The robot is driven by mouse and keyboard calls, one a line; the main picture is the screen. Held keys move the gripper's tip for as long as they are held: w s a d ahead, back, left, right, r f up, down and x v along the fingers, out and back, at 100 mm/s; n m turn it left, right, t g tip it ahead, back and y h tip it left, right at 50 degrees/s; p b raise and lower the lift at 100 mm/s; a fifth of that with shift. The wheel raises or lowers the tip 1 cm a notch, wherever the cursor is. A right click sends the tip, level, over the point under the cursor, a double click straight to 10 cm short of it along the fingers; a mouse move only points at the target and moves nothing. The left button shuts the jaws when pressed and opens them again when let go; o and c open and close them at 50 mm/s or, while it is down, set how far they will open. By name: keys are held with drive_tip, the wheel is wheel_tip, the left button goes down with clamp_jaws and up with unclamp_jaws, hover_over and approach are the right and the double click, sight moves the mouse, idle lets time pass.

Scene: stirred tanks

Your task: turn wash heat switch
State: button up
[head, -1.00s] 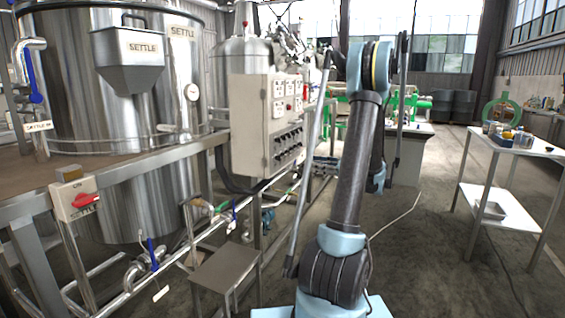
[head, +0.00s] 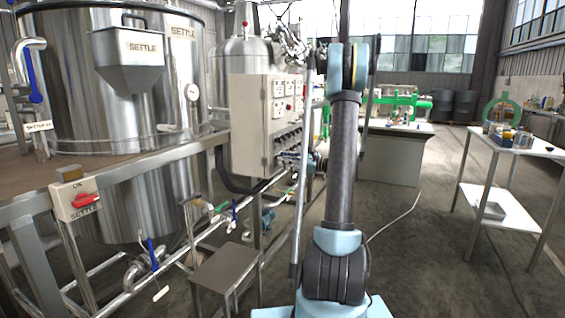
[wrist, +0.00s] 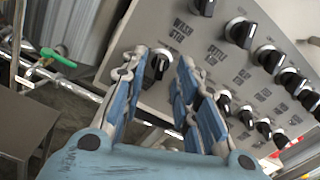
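The grey control panel (head: 250,125) carries rows of black rotary knobs. In the wrist view its face (wrist: 200,50) is tilted. One black knob (wrist: 160,62) on a pale round base shows between my fingertips; its label is hidden, so I cannot confirm it is the wash heat switch. A label that seems to read "WASH STIR" (wrist: 183,28) lies above and right of it. My gripper (wrist: 157,72) is open, its blue-padded fingers on either side of this knob; I cannot tell whether they touch it. In the head view my gripper is small beside the panel's knobs and partly hidden.
Several other knobs (wrist: 240,31) sit close to my right finger. A green-handled valve (wrist: 58,57) and pipes lie left of the panel. The settle tank (head: 130,80) and a red switch box (head: 77,198) stand left. A white table (head: 520,145) stands right, with open floor before it.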

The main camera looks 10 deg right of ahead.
drive_tip(key=shift+x, duration=0.9)
clamp_jaws()
drive_tip(key=shift+n, duration=3.9)
drive_tip(key=shift+s, duration=0.1)
